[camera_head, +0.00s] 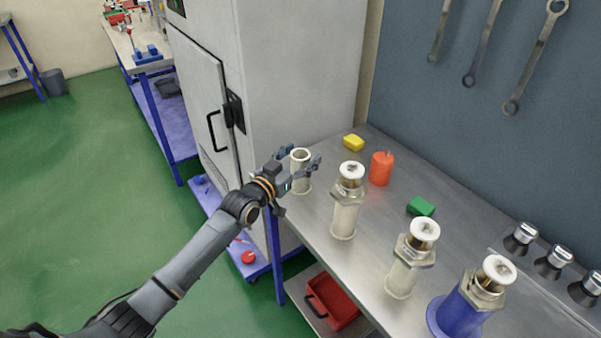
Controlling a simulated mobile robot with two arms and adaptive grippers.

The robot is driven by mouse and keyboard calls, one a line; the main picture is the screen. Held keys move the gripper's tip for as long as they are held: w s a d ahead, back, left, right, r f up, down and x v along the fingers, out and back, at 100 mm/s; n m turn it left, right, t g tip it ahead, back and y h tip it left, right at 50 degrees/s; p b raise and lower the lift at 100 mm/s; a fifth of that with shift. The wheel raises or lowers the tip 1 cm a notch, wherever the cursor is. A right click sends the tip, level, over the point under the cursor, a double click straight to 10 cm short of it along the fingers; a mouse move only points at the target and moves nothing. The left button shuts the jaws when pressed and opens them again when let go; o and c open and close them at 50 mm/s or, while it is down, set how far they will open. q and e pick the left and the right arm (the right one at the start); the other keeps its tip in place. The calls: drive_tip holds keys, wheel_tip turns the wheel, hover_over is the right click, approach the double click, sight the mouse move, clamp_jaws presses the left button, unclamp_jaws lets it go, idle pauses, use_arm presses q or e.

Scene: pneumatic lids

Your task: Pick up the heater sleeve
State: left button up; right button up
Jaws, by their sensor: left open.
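A cream hollow sleeve (301,176), which looks like the heater sleeve, stands upright at the left end of the metal bench. Its open top faces up. My left gripper (304,154) reaches it from the left. The gripper is open, with one finger at the back left of the sleeve's top and the other at its right. Whether the fingers touch it I cannot tell. Part of the sleeve's left side is hidden by the gripper. My right gripper is not in view.
Cream cylinders with metal hex collars (346,205) (403,270) stand to the right on the bench (318,228); another sits in a blue holder (452,314). Orange (381,169), yellow (353,143) and green (420,206) items lie behind. A grey cabinet (290,60) rises at the left.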

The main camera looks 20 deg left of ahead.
use_arm(q)
drive_tip(key=c, duration=1.3)
drive_tip(key=shift+c, duration=0.9)
drive_tip(key=shift+r, duration=0.1)
